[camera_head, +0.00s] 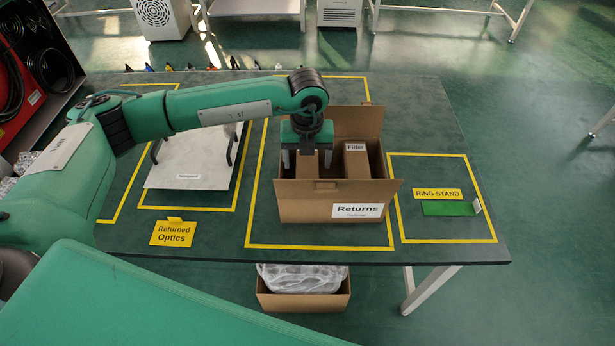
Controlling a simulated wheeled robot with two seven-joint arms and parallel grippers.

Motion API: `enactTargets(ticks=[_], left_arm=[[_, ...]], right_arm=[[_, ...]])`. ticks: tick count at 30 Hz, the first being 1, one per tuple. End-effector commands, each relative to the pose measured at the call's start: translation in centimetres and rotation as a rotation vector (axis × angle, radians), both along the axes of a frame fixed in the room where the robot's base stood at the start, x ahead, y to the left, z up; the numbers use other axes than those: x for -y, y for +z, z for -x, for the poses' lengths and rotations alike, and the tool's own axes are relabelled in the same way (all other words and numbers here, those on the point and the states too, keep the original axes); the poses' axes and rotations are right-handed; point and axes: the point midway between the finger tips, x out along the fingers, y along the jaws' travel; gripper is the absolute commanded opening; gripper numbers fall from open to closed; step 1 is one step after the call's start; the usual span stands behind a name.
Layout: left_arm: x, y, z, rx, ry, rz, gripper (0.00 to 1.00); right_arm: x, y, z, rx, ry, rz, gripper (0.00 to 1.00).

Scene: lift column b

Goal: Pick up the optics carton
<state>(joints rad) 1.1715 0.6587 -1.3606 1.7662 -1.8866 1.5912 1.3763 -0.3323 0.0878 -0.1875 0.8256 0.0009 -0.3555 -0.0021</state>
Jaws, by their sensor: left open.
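An open brown cardboard box labelled "Returns" (305,208) stands on the dark green table. Inside it are two brown cartons. The carton's lower part is hidden by the box's front wall. My right gripper is out of view.
Left of the box, a pale board (190,170) with dark handles lies in a yellow outline. A "Returned Optics" sign (173,234) is at the front edge. A "RING STAND" area (445,228) lies right. Another box (280,300) sits under the table.

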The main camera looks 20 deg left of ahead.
Motion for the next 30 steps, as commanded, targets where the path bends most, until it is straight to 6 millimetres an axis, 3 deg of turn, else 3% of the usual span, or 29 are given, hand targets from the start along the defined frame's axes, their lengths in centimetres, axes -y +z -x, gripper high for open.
enactTargets(ticks=[12, 20, 30], left_arm=[[-0.1, -4.9, -0.5, -0.002, -0.001, 0.001, 0.76], [-0.1, -5.3, -0.5, -0.001, 0.000, 0.001, 0.76], [-0.1, -5.2, -0.5, 0.001, -0.001, 0.002, 0.17]], right_arm=[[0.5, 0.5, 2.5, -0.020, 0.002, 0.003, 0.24], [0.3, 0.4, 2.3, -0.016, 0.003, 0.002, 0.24], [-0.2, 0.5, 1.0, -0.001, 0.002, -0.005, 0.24]])
